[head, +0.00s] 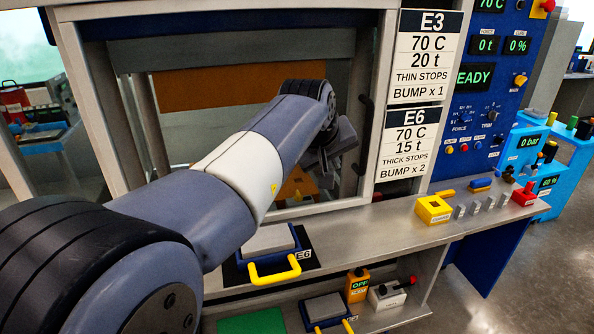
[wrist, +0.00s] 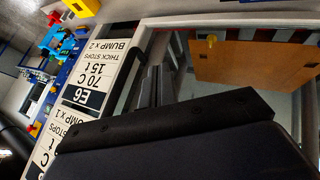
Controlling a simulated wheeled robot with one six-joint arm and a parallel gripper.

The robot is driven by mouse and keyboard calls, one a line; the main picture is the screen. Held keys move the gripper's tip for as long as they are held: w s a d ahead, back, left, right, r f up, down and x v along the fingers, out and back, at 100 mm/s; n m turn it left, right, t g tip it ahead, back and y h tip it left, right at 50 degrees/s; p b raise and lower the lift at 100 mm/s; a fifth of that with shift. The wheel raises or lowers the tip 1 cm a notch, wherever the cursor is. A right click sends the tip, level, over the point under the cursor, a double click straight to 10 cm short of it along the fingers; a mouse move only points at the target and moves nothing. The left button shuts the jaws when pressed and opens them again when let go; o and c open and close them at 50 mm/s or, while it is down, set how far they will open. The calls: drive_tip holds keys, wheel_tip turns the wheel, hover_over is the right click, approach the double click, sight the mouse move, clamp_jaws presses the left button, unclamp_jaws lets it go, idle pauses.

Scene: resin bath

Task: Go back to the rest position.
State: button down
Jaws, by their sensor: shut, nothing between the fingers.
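My arm reaches across the head view from the lower left to the front of the press frame (head: 364,130). My gripper (head: 326,178) is small and dark at the arm's end, partly hidden by my wrist. It is in front of the press opening, above the bench. In the wrist view, which looks upside down, my gripper's fingers (wrist: 152,86) are together with nothing between them. They point toward the frame's edge, beside the E6 sign (wrist: 88,85). I cannot tell whether they touch the frame.
The bench (head: 400,232) carries a tray with a yellow handle (head: 276,272), a yellow block (head: 433,208) and a red block (head: 524,196). A blue control panel (head: 490,110) stands right of the signs (head: 428,57). An orange-brown plate (head: 240,88) hangs inside the press.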

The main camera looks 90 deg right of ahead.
drive_tip(key=shift+w+a+r, duration=0.1)
drive_tip(key=shift+a+r, duration=0.1)
drive_tip(key=shift+r, duration=0.05)
drive_tip(key=shift+f, duration=0.1)
drive_tip(key=s+d+f+p, duration=0.2)
drive_tip(key=s+d+f, duration=0.3)
drive_tip(key=d+f, duration=0.2)
drive_tip(key=shift+s+d+f, duration=0.15)
drive_tip(key=shift+s+d, duration=0.05)
drive_tip(key=shift+s, duration=0.1)
drive_tip(key=shift+w, duration=0.15)
idle(0.4)
